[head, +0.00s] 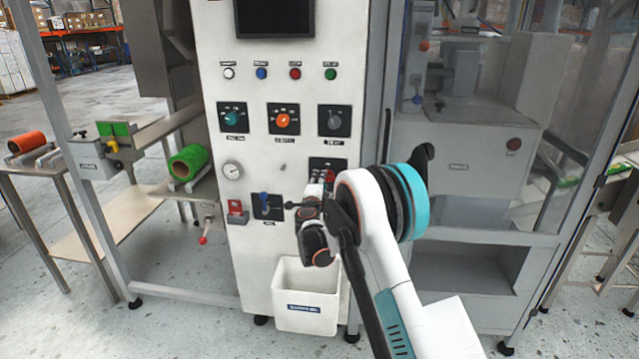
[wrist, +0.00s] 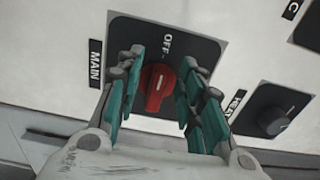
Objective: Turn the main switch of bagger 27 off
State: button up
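The main switch (wrist: 157,87) is a red rotary knob on a dark square plate in the wrist view. A label reading MAIN stands to the left of the plate and OFF is printed beside the knob. In the head view, a bit of red and the dark plate (head: 328,164) show low on the white cabinet, mostly covered by my arm. My gripper (wrist: 160,95) has its teal fingers apart, one on each side of the knob. Small gaps seem to show between fingers and knob; contact is hard to tell. No bagger number is readable.
In the head view, a blue-handled switch (head: 267,206), a red device (head: 236,210) and a gauge (head: 232,172) are to the left. A white bin (head: 305,297) hangs below.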

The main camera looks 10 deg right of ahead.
jog(key=v, duration=1.2)
jog(key=shift+r, duration=0.1)
jog(key=s+a+r+n+y, duration=0.1)
jog(key=s+r+n+y, duration=0.15)
jog(key=r, duration=0.35)
jog(key=s+a+r+n+t+y, duration=0.1)
jog(key=s+a+r+n+y, duration=0.1)
jog(key=r+n, duration=0.35)
jog(key=s+a+r+n+y, duration=0.1)
jog(key=s+r+n+y, duration=0.15)
jog(key=r, duration=0.45)
jog(key=s+r+n+g+y, duration=0.3)
jog(key=s+n, duration=0.3)
jog(key=s, duration=0.6)
jog(key=s+d+f+n+g+h, duration=0.1)
jog(key=s+d+f+g, duration=0.1)
jog(key=s, duration=0.8)
jog(key=s+d+f+n+g+h, duration=0.2)
jog(key=s+d+f+g, duration=0.1)
jog(key=s+f, duration=0.4)
jog(key=s+d+f+n+g+h, duration=0.1)
jog(key=s+d+f+n+g, duration=0.1)
jog(key=s, duration=1.1)
jog(key=d+f+g, duration=0.1)
jog(key=d+f, duration=0.1)
jog(key=d, duration=0.1)
jog(key=shift+s+f, duration=0.2)
jog(key=shift+s, duration=0.05)
